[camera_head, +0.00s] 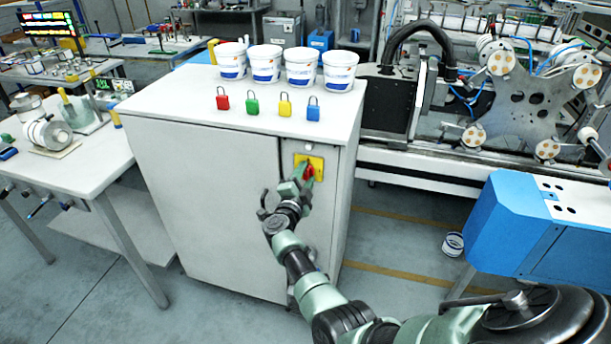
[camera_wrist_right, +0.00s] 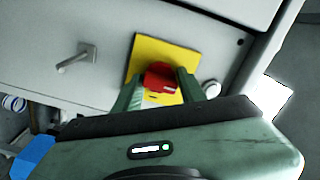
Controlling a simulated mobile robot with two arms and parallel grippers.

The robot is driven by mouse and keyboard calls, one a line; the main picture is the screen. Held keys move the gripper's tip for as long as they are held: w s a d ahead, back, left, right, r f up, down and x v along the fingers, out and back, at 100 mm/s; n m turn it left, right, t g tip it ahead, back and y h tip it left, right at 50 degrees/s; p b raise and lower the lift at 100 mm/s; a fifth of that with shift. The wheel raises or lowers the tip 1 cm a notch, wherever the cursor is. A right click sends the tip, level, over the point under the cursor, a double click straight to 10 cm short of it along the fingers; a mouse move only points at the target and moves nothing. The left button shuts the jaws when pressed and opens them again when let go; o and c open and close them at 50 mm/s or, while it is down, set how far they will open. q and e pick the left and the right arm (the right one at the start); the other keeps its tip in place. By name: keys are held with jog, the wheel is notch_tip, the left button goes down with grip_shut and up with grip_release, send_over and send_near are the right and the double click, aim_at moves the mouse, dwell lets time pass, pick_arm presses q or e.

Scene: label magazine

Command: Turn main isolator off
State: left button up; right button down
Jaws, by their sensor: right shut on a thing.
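The main isolator is a red rotary knob (camera_head: 308,172) on a yellow square plate (camera_head: 317,163), on the upper front of a grey cabinet (camera_head: 215,185). In the right wrist view the red knob (camera_wrist_right: 160,76) sits between the two green fingers, on the yellow plate (camera_wrist_right: 150,52). My right gripper (camera_head: 304,174) is shut on the knob, one finger on each side. The fingers partly hide the knob in the head view, so its exact angle is hard to tell. My left gripper is not in view.
A cabinet handle (camera_wrist_right: 77,58) sticks out near the plate. On the cabinet top stand several white tubs (camera_head: 267,63) and padlocks, including a red one (camera_head: 222,98) and a blue one (camera_head: 313,108). A blue machine housing (camera_head: 530,225) stands at the right.

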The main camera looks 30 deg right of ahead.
jog(key=c, duration=0.9)
grip_release()
jog(key=shift+f, duration=0.1)
jog(key=shift+s+a, duration=0.15)
jog(key=shift+a, duration=0.05)
jog(key=p+v, duration=0.4)
jog(key=v, duration=0.3)
jog(key=shift+a, duration=0.15)
jog(key=shift+s, duration=0.1)
